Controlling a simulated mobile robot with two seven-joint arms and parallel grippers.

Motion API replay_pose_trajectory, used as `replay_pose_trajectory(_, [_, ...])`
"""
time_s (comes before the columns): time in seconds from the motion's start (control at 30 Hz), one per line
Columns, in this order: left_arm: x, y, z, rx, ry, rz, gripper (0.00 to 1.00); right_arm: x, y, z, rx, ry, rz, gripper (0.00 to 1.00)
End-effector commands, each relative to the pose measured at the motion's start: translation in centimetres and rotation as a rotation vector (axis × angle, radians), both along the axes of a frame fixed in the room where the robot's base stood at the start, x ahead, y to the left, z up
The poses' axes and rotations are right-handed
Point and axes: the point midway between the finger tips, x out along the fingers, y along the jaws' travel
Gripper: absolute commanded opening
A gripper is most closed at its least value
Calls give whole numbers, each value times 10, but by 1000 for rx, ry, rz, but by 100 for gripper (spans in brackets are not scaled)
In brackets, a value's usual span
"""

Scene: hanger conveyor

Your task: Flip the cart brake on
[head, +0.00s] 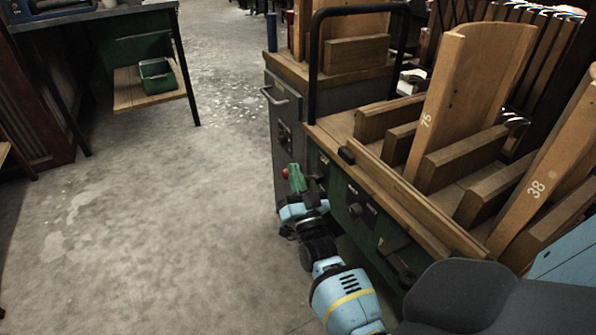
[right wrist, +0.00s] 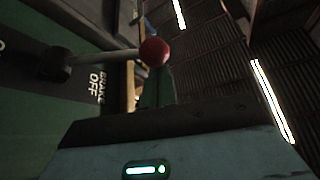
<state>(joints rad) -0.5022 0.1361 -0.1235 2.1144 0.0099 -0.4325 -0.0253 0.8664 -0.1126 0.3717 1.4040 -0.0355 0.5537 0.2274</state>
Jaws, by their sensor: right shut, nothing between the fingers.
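The cart (head: 345,195) has a dark green side panel and a wooden top. Its brake lever shows in the right wrist view as a metal rod (right wrist: 105,57) with a red ball knob (right wrist: 154,52) and a dark pivot. The rod lies beside white lettering that reads "BRAKE OFF" (right wrist: 98,82). In the head view the red knob (head: 285,174) shows at the left edge of my right gripper (head: 295,176). The right gripper is shut and empty, with its green fingers close beside the knob. Whether they touch it I cannot tell. My left gripper is out of view.
Curved wooden boards marked 75 (head: 428,120) and 38 (head: 537,188) stand in the cart's slots. A black tube handle (head: 314,65) rises from the cart. A grey cabinet (head: 285,125) stands behind. Open concrete floor (head: 150,220) lies to the left, with a workbench beyond.

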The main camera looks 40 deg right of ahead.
Motion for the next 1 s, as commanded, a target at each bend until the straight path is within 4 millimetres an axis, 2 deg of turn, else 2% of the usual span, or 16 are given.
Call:
replay_pose_trajectory(0.43, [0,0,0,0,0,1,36,0,1,-1,-6,0,0,0])
replay_pose_trajectory(1.0, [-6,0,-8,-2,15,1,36,2,7,-12,-116,29,1,0])
